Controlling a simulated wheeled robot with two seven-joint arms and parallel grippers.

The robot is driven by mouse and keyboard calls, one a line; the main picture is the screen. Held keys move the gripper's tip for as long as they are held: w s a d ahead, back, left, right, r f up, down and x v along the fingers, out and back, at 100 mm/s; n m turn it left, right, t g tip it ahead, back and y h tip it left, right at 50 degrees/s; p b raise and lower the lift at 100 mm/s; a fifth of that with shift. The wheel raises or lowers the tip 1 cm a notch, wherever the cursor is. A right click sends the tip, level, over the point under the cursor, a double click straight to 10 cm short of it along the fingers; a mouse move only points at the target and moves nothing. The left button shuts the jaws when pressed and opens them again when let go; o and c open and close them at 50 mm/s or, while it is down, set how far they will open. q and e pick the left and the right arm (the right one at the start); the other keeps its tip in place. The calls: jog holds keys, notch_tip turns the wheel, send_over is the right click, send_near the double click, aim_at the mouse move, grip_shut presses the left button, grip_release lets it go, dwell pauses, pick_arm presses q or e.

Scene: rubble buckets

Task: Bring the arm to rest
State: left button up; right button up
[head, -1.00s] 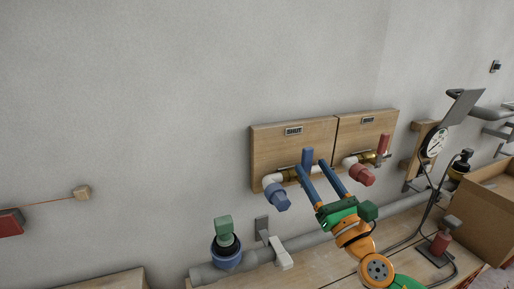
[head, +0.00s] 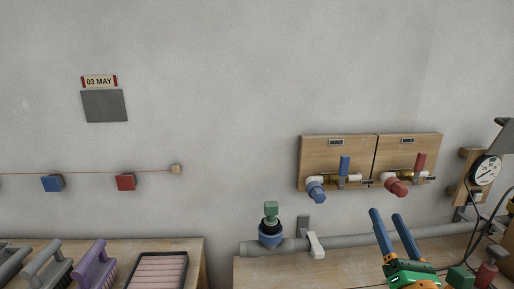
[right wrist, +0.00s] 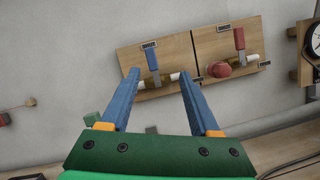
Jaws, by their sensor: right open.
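My right gripper (head: 384,216) is at the lower right of the head view, with its two blue fingers apart and nothing between them. It is below the two wooden valve boards and clear of them in the picture. In the right wrist view the open fingers (right wrist: 160,82) point toward the boards. The left board (head: 312,150) carries a valve with an upright blue lever (head: 345,164) and a blue spout (head: 315,189). The right board (head: 425,146) carries a valve with a red lever (head: 420,161) and a red spout (head: 396,187). My left gripper is not in view.
A pressure gauge (head: 486,170) is at the right. At the lower left, a bench (head: 197,248) holds several brushes and a dark tray (head: 184,258).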

jog(key=s+f+m+g+h, duration=0.2)
jog(key=s+f+m+g, duration=0.25)
jog(key=f+m, duration=0.55)
jog(key=s+f+m+g+h, duration=0.25)
jog(key=f+m+g, duration=0.25)
jog(key=f+m, duration=0.45)
jog(key=s+a+f+m+g+y, duration=0.3)
jog(key=s+a+f+m+g, duration=0.25)
jog(key=s, duration=0.35)
jog(key=s+a+f+m+g+y, duration=0.3)
jog(key=s+a+f+m+g, duration=0.15)
jog(key=s+f, duration=0.35)
notch_tip(320, 180, down, 15)
jog(key=s, duration=0.3)
jog(key=s+d+f+g, duration=0.1)
jog(key=s+d+f, duration=0.1)
jog(key=s+f, duration=0.7)
jog(key=s+p, duration=0.1)
jog(key=s, duration=0.1)
jog(key=shift+s+f+h, duration=0.3)
jog(key=shift+h, duration=0.05)
